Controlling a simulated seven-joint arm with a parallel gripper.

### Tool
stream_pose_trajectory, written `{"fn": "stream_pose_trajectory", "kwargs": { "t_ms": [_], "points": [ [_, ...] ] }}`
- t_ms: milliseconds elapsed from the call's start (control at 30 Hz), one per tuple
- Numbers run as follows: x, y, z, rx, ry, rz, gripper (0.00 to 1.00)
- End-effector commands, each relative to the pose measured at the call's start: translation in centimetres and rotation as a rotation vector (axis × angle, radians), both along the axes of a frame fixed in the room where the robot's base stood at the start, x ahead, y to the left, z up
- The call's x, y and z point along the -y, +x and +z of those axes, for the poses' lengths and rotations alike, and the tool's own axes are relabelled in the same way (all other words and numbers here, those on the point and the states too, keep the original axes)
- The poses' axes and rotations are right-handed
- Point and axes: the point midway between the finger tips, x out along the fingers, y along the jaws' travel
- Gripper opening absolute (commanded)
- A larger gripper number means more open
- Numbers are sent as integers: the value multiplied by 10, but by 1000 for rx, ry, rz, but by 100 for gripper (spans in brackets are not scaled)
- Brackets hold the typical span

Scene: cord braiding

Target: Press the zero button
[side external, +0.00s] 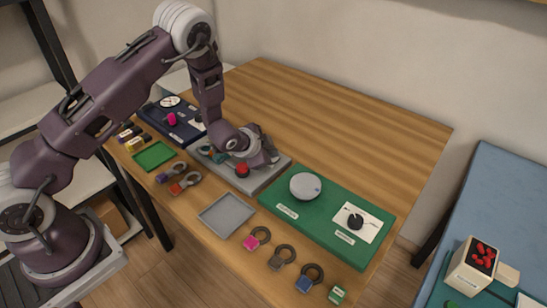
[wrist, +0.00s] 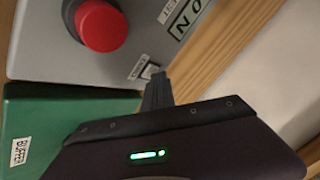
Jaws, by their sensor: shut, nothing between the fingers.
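My gripper (side external: 268,158) is shut and empty, low over the right part of the grey panel (side external: 270,178). In the wrist view its dark fingertips (wrist: 156,84) are at a small pale button (wrist: 150,71) near the panel's edge. A small label (wrist: 138,67) beside that button is too small to read surely. The fingertips overlap part of the button, and I cannot tell whether they press it. A big red button (wrist: 101,25) stands on the same panel, and it also shows in the side view (side external: 242,170).
A green board (side external: 325,212) with a round grey disc (side external: 305,186) and a dial (side external: 355,221) adjoins on the right. A grey tray (side external: 227,214) and several coloured tags lie along the front edge. The table's back is clear.

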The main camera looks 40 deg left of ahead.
Motion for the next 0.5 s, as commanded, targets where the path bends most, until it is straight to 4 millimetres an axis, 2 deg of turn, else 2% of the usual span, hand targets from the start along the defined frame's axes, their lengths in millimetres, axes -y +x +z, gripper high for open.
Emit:
{"fn": "stream_pose_trajectory", "kwargs": {
  "t_ms": [500],
  "points": [
    [0,-1,16,-1,0,1,0]
  ]
}}
